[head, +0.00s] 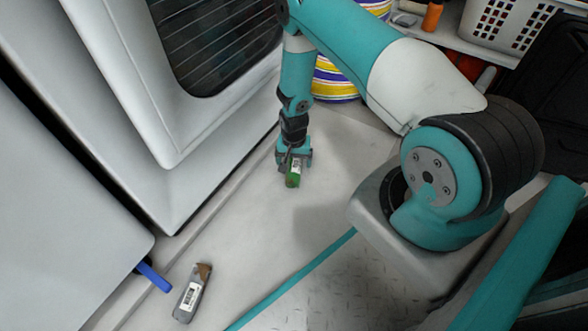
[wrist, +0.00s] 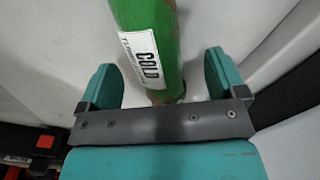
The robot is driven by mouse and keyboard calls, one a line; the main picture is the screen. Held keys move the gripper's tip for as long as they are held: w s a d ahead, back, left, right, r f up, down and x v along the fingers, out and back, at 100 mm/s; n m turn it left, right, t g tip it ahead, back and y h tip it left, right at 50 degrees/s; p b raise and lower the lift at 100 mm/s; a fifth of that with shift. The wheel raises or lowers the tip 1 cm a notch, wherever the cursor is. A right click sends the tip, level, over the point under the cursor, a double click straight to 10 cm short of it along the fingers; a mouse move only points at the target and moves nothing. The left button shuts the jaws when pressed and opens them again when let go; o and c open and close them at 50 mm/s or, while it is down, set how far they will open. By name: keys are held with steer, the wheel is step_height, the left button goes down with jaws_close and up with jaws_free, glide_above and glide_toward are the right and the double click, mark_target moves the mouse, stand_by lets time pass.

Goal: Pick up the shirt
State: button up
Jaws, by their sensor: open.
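I cannot make out a shirt in either view. My gripper (head: 295,157) points down over the pale floor in the middle of the head view. A green rod-like object (head: 293,178) with a white label shows right at its fingers. In the wrist view the same green object (wrist: 158,30) runs down from the top edge, its label reading "COLD". Its near end lies between the two teal fingers of my gripper (wrist: 161,78). The fingers are spread, with a gap on each side of the object.
A grey object (head: 190,296) with a barcode label lies lower left, near a blue piece (head: 153,276) by the white cabinet. A striped container (head: 335,82) stands behind my arm. A white basket (head: 509,26) and an orange bottle (head: 432,16) are at top right. Floor around my gripper is mostly clear.

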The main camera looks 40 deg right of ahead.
step_height(320, 180, down, 3)
steer(key=shift+r+b, duration=0.15)
steer(key=shift+b, duration=0.4)
steer(key=shift+r, duration=0.1)
steer(key=shift+c, duration=0.5)
steer(key=c, duration=1)
steer(key=shift+r, duration=0.1)
